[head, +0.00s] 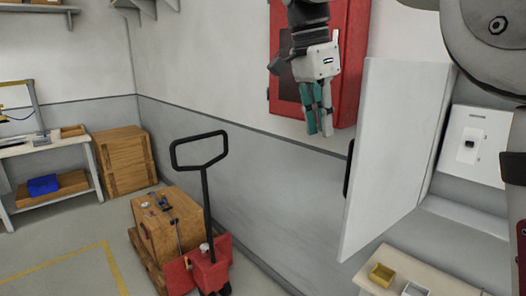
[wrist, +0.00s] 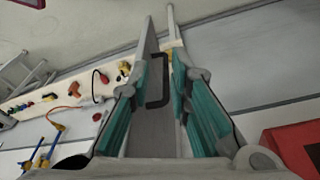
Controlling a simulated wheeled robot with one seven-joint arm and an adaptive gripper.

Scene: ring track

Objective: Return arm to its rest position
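My gripper (head: 320,133) hangs fingers down in the upper middle of the head view, in front of a red wall box (head: 350,60). Its teal-padded fingers stand a little apart and hold nothing. In the wrist view my gripper (wrist: 161,68) shows a gap between its fingers. Through that gap I see a pale panel and a black handle (wrist: 158,82), beyond the fingers and apparently not gripped. My arm's upper links cross the top and right edge of the head view.
A white cabinet door (head: 395,150) stands swung open just right of my gripper. A red pallet truck (head: 205,268) carries a wooden crate (head: 170,225) below left. A small table (head: 375,258) with little bins is at the lower right. A workbench (wrist: 90,90) shows in the wrist view.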

